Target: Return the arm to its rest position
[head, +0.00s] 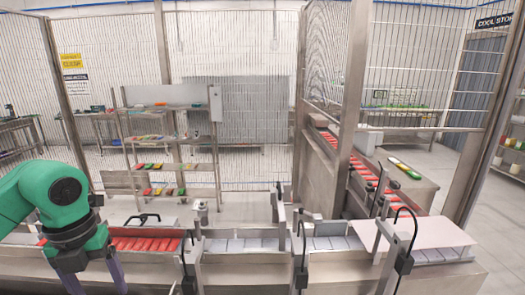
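My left arm (48,192) is green and comes in from the left edge, with its dark wrist bent downward. My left gripper (94,279) points down at the lower left, in front of the conveyor's near edge. Its two purplish fingers stand apart with nothing seen between them, so it looks open. The fingertips are close to the bottom edge of the picture. My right arm and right gripper are not in view.
A metal conveyor (240,275) runs across the front, carrying red packs (145,244) and pale packs (240,245). Posts with black cables (301,262) stand along it. A pale sheet (435,231) lies at right. A shelf rack (172,140) and wire fence stand behind.

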